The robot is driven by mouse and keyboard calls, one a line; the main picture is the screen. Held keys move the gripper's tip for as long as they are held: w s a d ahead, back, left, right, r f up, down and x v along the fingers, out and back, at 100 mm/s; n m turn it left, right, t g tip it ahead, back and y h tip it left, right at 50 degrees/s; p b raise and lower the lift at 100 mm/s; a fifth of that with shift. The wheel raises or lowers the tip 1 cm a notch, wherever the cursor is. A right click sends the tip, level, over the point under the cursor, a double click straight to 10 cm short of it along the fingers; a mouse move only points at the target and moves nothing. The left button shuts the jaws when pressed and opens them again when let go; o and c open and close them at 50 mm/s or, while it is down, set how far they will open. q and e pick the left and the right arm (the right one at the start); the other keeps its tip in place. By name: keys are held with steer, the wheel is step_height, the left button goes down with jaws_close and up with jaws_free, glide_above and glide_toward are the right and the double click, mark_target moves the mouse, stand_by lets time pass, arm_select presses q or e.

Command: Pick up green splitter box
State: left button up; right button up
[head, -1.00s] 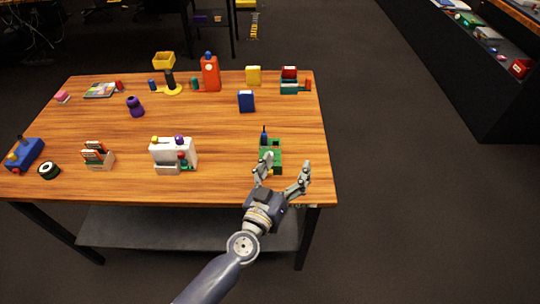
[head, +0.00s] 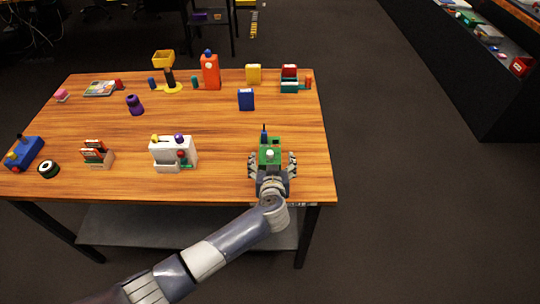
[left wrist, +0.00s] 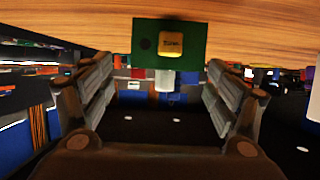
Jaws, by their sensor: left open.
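The green splitter box (head: 270,155) stands near the front right of the wooden table, with a blue piece upright at its far end. My left gripper (head: 271,165) is open at the near side of the box, with one finger to its left and one to its right. In the left wrist view the green box (left wrist: 196,42) shows its face with a yellow label and a dark round spot. It lies ahead between the open fingers of the left gripper (left wrist: 160,85). I cannot tell whether the fingers touch it. My right gripper is not in view.
The wooden table (head: 215,130) is clear just left of the box. A white panel (head: 173,153) with coloured knobs stands further left. A blue box (head: 246,100) and a red bottle (head: 210,72) stand farther back. The table's right edge is close to the box.

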arm_select(q)
steer(key=shift+a+b+x, duration=0.15)
steer(key=shift+b+x, duration=0.05)
steer(key=shift+x, duration=1.2)
steer(key=shift+a+b+x, duration=0.1)
steer(key=shift+b+x, duration=0.1)
steer(key=shift+x, duration=1.2)
steer(key=shift+r, duration=0.15)
steer(key=shift+c, duration=0.3)
steer(key=c, duration=1)
